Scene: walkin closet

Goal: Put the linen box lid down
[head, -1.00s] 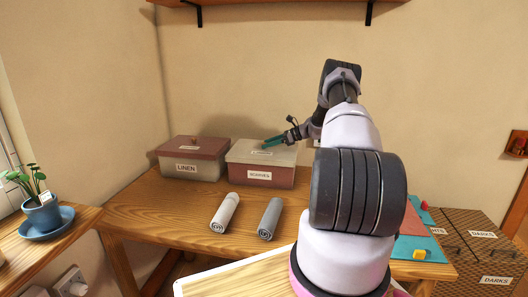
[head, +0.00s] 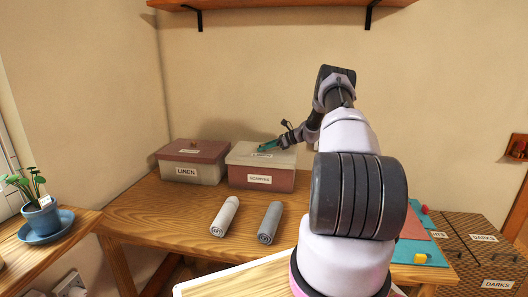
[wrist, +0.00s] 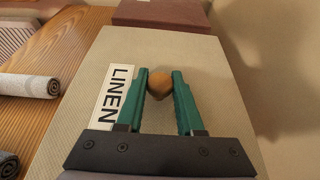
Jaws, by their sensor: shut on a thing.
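The beige linen box lid (head: 262,152) carries a white LINEN label (wrist: 117,97) and a round wooden knob (wrist: 159,84). It sits over the pinkish box labelled SCARVES (head: 284,181); I see no clear gap between them. My gripper (head: 268,146) is at the lid's top, with its green fingers (wrist: 160,88) shut on the knob in the wrist view. The beige box labelled LINEN (head: 213,172) stands to the left with a maroon lid (head: 193,150) on it. The insides of both boxes are hidden.
Two rolled cloths, one pale (head: 224,216) and one grey (head: 270,222), lie on the wooden table (head: 150,208) before the boxes. The table's front left is clear. A potted plant (head: 42,213) stands at the left. A shelf (head: 280,4) hangs above.

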